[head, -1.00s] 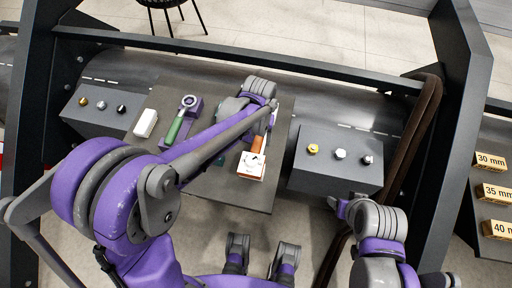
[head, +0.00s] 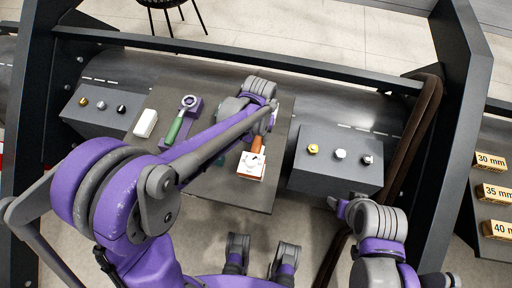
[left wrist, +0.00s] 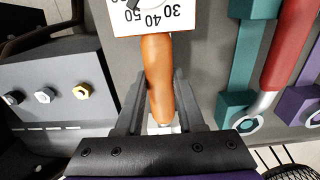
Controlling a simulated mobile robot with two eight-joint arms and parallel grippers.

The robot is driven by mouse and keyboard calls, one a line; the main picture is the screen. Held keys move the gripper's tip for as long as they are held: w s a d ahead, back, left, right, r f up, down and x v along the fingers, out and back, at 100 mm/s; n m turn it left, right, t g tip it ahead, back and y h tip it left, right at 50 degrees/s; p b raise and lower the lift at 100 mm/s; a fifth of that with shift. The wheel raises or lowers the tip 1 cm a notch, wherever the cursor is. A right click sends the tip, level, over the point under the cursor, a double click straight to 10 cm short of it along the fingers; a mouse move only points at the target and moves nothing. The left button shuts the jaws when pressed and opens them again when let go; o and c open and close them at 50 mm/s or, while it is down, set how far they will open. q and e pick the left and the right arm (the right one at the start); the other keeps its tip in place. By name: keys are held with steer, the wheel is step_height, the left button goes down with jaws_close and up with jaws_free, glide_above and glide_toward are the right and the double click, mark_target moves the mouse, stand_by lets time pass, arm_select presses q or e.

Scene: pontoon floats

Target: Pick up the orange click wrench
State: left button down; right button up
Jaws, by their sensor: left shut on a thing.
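The orange click wrench shows its orange handle (head: 258,144) in the head view, beneath the end of my left arm, beside a white block with a dial (head: 251,166). In the left wrist view the orange handle (left wrist: 158,75) lies between the two fingers of my left gripper (left wrist: 161,88), which is shut on it. The white dial face (left wrist: 150,17) with numbers is at the top of that view. The rest of the wrench is hidden. My right gripper (head: 338,205) is at the lower right in the head view, away from the wrench; its jaws are too small to read.
A red-handled tool (left wrist: 290,45) rests by teal holders (left wrist: 244,60) near my left gripper.

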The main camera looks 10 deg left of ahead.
mark_target(259, 138)
stand_by(0.8)
arm_select(q)
step_height(259, 138, up, 10)
steer(key=shift+r+p, duration=0.1)
steer(key=shift+p, duration=0.55)
steer(key=c, duration=1.1)
jaws_free()
jaws_close()
